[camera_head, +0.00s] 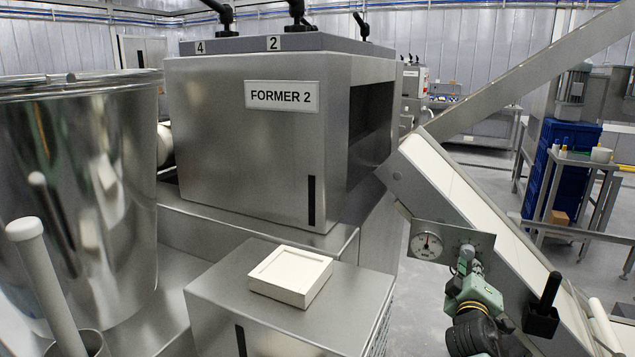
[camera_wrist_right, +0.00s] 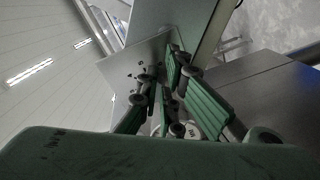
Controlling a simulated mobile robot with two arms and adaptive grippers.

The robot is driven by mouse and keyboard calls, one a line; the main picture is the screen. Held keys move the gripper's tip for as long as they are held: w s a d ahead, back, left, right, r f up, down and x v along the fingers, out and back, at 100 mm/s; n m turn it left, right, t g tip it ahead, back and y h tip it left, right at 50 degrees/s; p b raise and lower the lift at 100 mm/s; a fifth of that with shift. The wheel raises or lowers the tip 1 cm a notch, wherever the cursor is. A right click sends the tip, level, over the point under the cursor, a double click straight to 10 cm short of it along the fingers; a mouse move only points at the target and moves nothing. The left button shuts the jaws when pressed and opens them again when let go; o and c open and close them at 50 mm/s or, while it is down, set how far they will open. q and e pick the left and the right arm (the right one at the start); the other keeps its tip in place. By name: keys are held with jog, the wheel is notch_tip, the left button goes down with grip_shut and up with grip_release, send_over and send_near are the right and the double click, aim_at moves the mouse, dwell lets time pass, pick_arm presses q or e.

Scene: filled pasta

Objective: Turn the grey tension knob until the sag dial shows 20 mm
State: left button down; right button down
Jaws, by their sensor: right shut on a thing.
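My right gripper (camera_head: 467,262) is at the plate, just right of the dial, shut on the grey tension knob (camera_head: 467,250). The fingers hide most of the knob. In the right wrist view the green finger pads (camera_wrist_right: 170,95) close in at the plate (camera_wrist_right: 138,68), and the knob is hardly visible between them. My left gripper is in neither view.
The inclined conveyor (camera_head: 475,205) runs close behind and right of the plate. A black holder (camera_head: 541,318) stands at lower right. The FORMER 2 machine (camera_head: 250,135), a white tray (camera_head: 290,274) on a steel box and a large steel vessel (camera_head: 80,180) fill the left.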

jog(key=shift+d+r+p, duration=0.3)
jog(key=shift+r, duration=0.5)
jog(key=shift+d+r+p, duration=0.25)
jog(key=shift+r+p, duration=0.05)
jog(key=shift+r, duration=0.5)
jog(key=shift+s+r, duration=0.1)
jog(key=shift+s+d, duration=0.15)
jog(key=shift+d, duration=0.15)
jog(key=shift+s+f+p, duration=0.35)
jog(key=shift+s+p, duration=0.1)
jog(key=shift+p, duration=0.15)
jog(key=v, duration=0.2)
jog(key=f+p+v, duration=0.1)
jog(key=v, duration=0.1)
jog(key=shift+s+a, duration=0.25)
jog(key=shift+a, duration=0.05)
